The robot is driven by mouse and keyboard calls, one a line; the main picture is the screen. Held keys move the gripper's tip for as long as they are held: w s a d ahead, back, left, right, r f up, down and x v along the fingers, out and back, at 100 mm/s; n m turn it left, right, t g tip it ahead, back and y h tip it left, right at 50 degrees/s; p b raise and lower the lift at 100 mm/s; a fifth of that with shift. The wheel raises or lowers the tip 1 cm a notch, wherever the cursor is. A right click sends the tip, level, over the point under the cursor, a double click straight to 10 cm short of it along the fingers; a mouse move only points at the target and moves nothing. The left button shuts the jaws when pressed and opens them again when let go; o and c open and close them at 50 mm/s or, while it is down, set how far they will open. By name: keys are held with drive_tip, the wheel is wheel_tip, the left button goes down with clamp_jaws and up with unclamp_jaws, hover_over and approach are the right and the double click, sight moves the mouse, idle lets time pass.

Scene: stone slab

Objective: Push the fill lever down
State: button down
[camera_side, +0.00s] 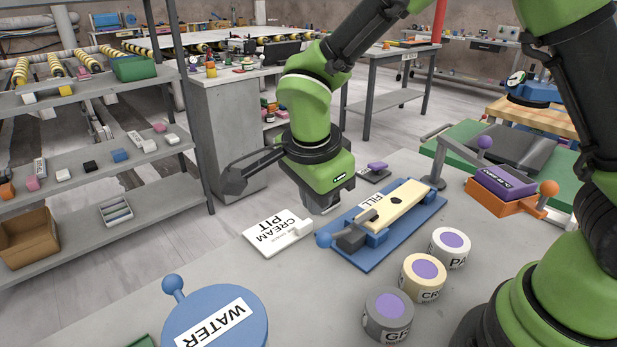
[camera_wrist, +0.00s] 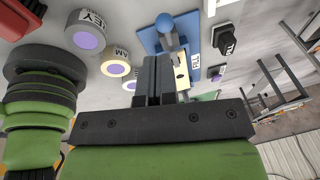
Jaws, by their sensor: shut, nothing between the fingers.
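The fill device (camera_side: 419,211) is a blue base with a cream plate labelled FILL. Its lever ends in a blue ball (camera_side: 323,240) at the device's left end, beside a dark block; I cannot tell exactly how far it is tilted. The ball also shows near the top of the wrist view (camera_wrist: 164,22). My gripper (camera_side: 328,207) hangs behind and above the lever end, apart from the ball in the side view. In the wrist view its dark fingers (camera_wrist: 154,72) are together and empty, overlapping the device, with the ball beyond their tips.
A white CREAM PIT sign (camera_side: 278,233) lies left of the device. Three lidded jars (camera_side: 388,312) stand in front of it. A blue round WATER piece (camera_side: 215,318) sits front left. An orange device with a purple block (camera_side: 503,184) stands at right.

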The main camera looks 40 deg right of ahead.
drive_tip(key=a+r, duration=0.2)
drive_tip(key=r, duration=0.2)
drive_tip(key=shift+s+a+r, duration=0.2)
drive_tip(key=shift+s+a, duration=0.1)
drive_tip(key=shift+a, duration=0.1)
drive_tip(key=s+d+r+n+t+y, duration=0.2)
drive_tip(key=s+d+r+n+t, duration=0.1)
drive_tip(key=s+n, duration=0.4)
drive_tip(key=s+d+r+n+t+y, duration=0.2)
drive_tip(key=s+d+r+n, duration=0.4)
drive_tip(key=s+r+n, duration=0.1)
drive_tip(key=shift+s+r+n+t, duration=0.15)
drive_tip(key=shift+s+n+t, duration=0.25)
drive_tip(key=shift+s+n, duration=0.25)
